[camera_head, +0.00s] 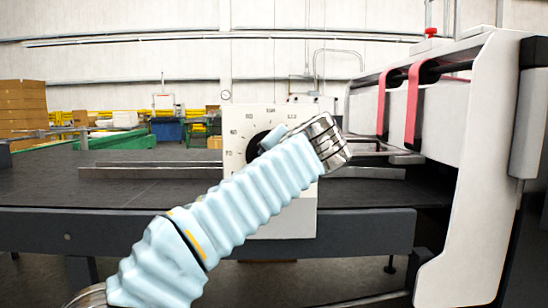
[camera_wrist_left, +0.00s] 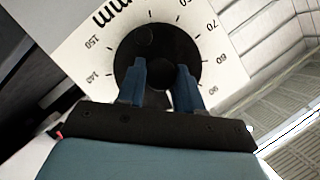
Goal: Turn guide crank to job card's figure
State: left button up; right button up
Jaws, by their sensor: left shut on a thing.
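The guide crank is a round black dial (camera_wrist_left: 160,50) on a white panel (camera_head: 240,118). In the head view the dial (camera_head: 256,146) is partly hidden by my left arm. My left gripper (camera_wrist_left: 160,88) has its two blue fingers against the dial face and is shut on the crank; the exact part between the fingers is hard to make out. Around the dial are printed figures, with 60, 70, 80, 90, 140, 150 and "mm" readable in the wrist view. No job card can be made out. My right gripper is not in view.
A dark machine bed (camera_head: 60,185) runs behind the panel, with a metal rail (camera_head: 150,172) on it. A large white machine housing (camera_head: 480,150) with red arms (camera_head: 413,105) stands close at the right. Brown stacked boxes (camera_head: 22,105) are far left.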

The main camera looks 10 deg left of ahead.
pick_arm(q)
jog(key=shift+s+a+f+n+t+h+b, duration=0.15)
jog(key=shift+n+t+h+b, duration=0.7)
jog(key=shift+n+h+b, duration=1.4)
jog(key=shift+w+a+f+n+t+h+b, duration=0.15)
jog(key=shift+n+t+h+b, duration=0.8)
jog(key=shift+n+b, duration=2.4)
jog(key=shift+s+a+f+n+t+h+b, duration=0.15)
jog(key=shift+n+t+h+b, duration=0.55)
jog(key=shift+n+h+b, duration=2.15)
jog(key=n+y+p, duration=0.2)
jog(key=shift+r+n, duration=0.15)
jog(key=shift+n, duration=0.2)
jog(key=o, duration=1)
jog(key=shift+o, duration=0.2)
jog(key=shift+r, duration=0.1)
